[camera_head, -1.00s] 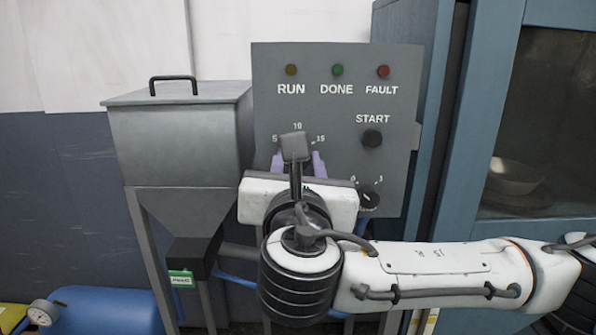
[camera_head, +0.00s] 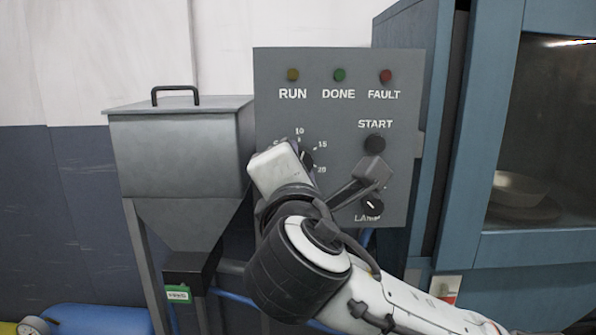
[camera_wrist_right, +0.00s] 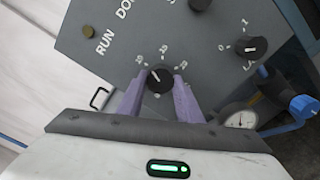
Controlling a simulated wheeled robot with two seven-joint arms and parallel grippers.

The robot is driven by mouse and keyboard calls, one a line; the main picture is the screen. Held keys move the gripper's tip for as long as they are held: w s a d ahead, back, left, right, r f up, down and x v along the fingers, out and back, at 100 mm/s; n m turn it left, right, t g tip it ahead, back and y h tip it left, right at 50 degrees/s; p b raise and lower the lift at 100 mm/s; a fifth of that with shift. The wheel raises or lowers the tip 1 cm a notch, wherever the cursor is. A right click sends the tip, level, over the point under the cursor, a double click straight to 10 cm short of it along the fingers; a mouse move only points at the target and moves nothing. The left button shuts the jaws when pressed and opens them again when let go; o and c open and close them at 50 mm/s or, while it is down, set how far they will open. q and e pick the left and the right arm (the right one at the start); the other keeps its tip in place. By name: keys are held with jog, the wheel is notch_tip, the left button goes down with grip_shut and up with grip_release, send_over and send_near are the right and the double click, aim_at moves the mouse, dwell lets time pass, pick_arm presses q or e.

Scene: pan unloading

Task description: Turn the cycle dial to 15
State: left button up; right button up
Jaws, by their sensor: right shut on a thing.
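The cycle dial (camera_wrist_right: 161,78) is a round black knob with a white pointer mark on the grey control panel (camera_wrist_right: 110,65). In the wrist view the mark points up and left, towards the leftmost of the three blurred numbers above the knob. In the head view the dial (camera_head: 307,161) shows partly, with 10, 15 and 20 around its upper right side. My right gripper (camera_wrist_right: 159,86) is shut on the dial, one purple finger on each side. In the head view its white body hides the dial's left side. My left gripper is not in view.
The START button (camera_head: 374,143) and the lamp switch (camera_head: 372,206) are right of the dial, close to my right wrist. A grey hopper (camera_head: 180,150) stands left of the panel. A blue cabinet (camera_head: 445,150) with a glass door stands at the right.

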jog(key=m, duration=0.8)
dwell(0.5)
jog(key=o, duration=1)
jog(key=shift+o, duration=0.2)
jog(key=s+b, duration=0.1)
jog(key=s, duration=0.9)
jog(key=shift+s, duration=0.2)
